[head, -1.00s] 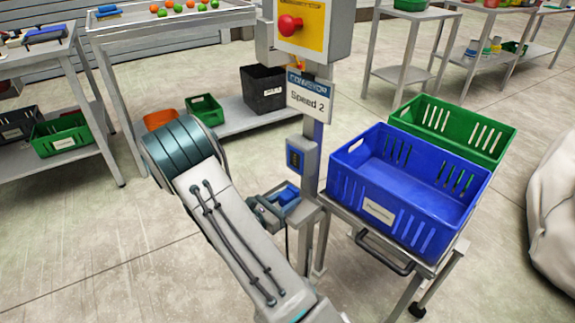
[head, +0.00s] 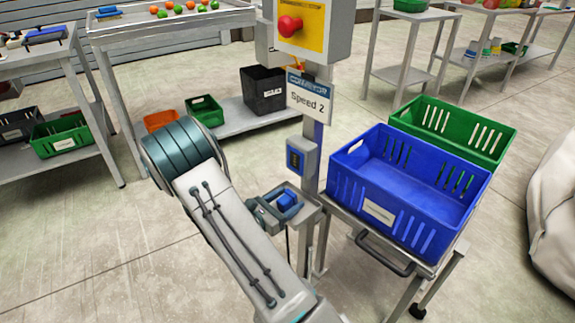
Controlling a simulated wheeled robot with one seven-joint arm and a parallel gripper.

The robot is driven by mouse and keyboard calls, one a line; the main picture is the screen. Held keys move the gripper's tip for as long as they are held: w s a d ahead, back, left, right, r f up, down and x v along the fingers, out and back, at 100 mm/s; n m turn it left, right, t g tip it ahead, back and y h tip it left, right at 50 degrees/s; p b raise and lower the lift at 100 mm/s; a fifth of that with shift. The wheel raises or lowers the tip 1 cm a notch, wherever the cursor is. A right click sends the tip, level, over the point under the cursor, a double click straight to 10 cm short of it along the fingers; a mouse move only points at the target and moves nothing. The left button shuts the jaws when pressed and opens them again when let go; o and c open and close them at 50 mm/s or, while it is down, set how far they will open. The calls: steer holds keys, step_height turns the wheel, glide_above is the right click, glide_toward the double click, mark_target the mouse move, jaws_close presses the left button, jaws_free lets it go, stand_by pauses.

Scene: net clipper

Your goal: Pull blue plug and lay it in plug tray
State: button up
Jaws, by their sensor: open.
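The blue plug (head: 287,199) is a small blue block at the small grey plug tray (head: 308,208) beside the post. My gripper (head: 284,203) is open, with its dark fingers at the plug, one on the far side and one on the near side. The plug shows between or just below the fingers; I cannot tell whether they touch it. The fingers hide part of the tray and the plug's underside. A grey box with a blue face (head: 295,158) is fixed to the post above the tray.
A blue crate (head: 410,190) stands on a cart right of the post, with a green crate (head: 455,130) behind it. The control box (head: 312,30) with a red button and the Speed 2 sign (head: 308,98) are above.

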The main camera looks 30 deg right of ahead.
steer(key=p+v, duration=0.3)
steer(key=v, duration=1.9)
steer(key=shift+a, duration=0.35)
steer(key=shift+s, duration=0.15)
steer(key=s+d+r+m+g+y+p, duration=0.2)
steer(key=s+r+m+g+y+p, duration=0.15)
steer(key=r, duration=0.35)
steer(key=s+d+r+m+g+y+p, duration=0.25)
steer(key=r+m+p, duration=0.25)
steer(key=r, duration=0.3)
steer(key=s+d+r+m+g+y+p, duration=0.2)
steer(key=d+r+m+y+p, duration=0.15)
steer(key=r, duration=0.35)
steer(key=s+r+m+t+y+p, duration=0.1)
steer(key=r+m+t+y+p, duration=0.1)
steer(key=r, duration=0.4)
steer(key=s+a+r+m+t+y+p, duration=0.1)
steer(key=s+r+m+t+y+p, duration=0.1)
steer(key=r, duration=0.5)
steer(key=s+a+r+m+t+y+p, duration=0.1)
steer(key=s+r+m+t+y+p, duration=0.1)
steer(key=r+m+y+p, duration=0.2)
steer(key=shift+r+m+p, duration=0.6)
steer(key=shift+r+p, duration=0.85)
steer(key=shift+p, duration=0.15)
steer(key=shift+s+d, duration=0.1)
steer(key=shift+s, duration=0.05)
